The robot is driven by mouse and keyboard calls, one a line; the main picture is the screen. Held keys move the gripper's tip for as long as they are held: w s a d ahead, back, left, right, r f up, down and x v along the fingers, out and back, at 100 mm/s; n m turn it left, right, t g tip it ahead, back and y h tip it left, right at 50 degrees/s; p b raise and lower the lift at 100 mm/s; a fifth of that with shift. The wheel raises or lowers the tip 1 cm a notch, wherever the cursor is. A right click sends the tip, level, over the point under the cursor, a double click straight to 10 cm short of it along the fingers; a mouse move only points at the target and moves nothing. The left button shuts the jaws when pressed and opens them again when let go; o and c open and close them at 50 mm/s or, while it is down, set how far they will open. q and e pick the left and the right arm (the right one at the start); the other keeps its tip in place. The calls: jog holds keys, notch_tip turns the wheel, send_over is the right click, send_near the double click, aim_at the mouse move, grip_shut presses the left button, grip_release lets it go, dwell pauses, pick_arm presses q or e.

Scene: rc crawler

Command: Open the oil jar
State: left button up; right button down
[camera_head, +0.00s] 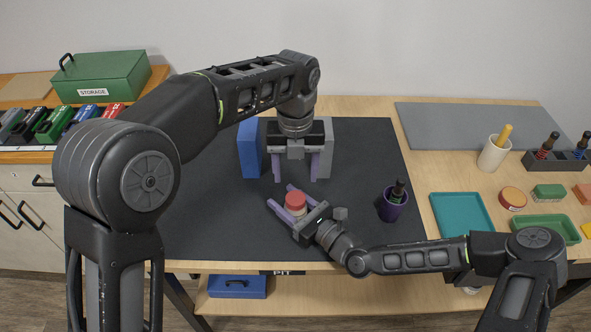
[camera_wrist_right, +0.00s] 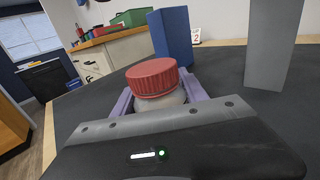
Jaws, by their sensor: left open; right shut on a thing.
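The oil jar is a small pale jar (camera_wrist_right: 163,103) with a red lid (camera_head: 296,199). It stands upright on the black mat, and the red lid (camera_wrist_right: 153,76) sits on it. My right gripper (camera_head: 282,202) is shut on the jar's body below the lid, with its purple fingers on either side. My left gripper (camera_head: 296,168) is open and empty, pointing down behind the jar. Its fingers are spread apart and do not touch the lid. The lower part of the jar is hidden by my right gripper in the wrist view.
A blue block (camera_head: 249,150) and a grey block (camera_head: 325,149) stand behind the jar, close to my left gripper. A purple cup (camera_head: 393,207) with a dark bottle is to the right. A teal tray (camera_head: 461,216) lies farther right. The mat's left part is clear.

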aim_at(296, 198)
dwell(0.4)
pick_arm(q)
jog(key=shift+f, duration=4)
